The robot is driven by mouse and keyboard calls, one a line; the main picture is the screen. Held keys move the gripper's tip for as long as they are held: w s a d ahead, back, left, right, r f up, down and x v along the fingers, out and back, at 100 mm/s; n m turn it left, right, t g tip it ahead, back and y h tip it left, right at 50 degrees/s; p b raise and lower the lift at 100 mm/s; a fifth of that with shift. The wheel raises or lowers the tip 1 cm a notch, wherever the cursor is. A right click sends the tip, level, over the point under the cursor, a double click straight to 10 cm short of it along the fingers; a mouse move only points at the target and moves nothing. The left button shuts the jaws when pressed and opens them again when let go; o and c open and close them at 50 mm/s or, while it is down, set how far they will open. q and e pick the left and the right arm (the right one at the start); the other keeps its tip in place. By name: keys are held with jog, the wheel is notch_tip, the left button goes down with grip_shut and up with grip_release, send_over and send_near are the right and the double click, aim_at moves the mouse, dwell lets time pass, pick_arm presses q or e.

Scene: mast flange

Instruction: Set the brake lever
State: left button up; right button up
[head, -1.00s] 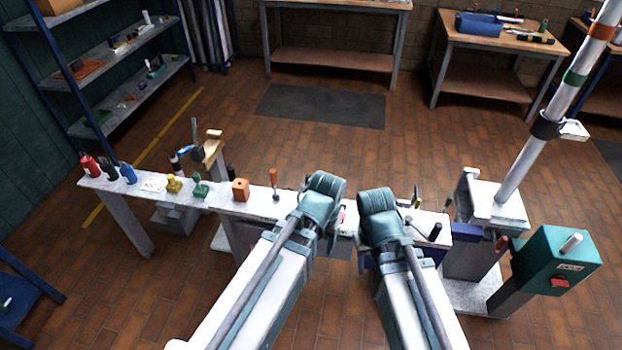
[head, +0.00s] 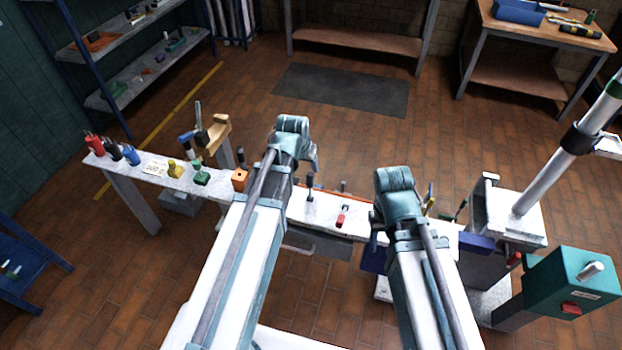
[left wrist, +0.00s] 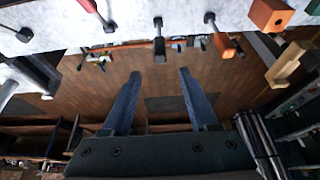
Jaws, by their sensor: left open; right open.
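My left gripper (head: 295,140) is over the bench, seen from behind in the head view. In the left wrist view its two blue fingers (left wrist: 160,74) are apart with nothing between them. My right gripper (head: 393,195) is over the bench's right part; its fingers are hidden. Several handles could be the brake lever, and I cannot tell which: a red one (head: 342,216) and an upright black one (head: 310,187) on the bench, and a red one (head: 513,259) by the mast base. The left wrist view also shows an orange handle (left wrist: 224,44).
The narrow bench (head: 215,190) holds an orange block (head: 240,178) and several bottles at its left end. A mast (head: 553,175) and a teal box (head: 572,280) stand at the right. The floor beyond the bench is clear around a dark mat (head: 340,90).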

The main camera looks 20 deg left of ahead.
aim_at(309, 176)
pick_arm(q)
jog(key=b+x, duration=1.1)
jog(key=x, duration=0.2)
jog(key=shift+f+b, duration=0.2)
jog(key=shift+b, duration=0.2)
jog(key=shift+r, duration=0.1)
jog(key=shift+c, duration=0.3)
grip_shut()
dwell(0.5)
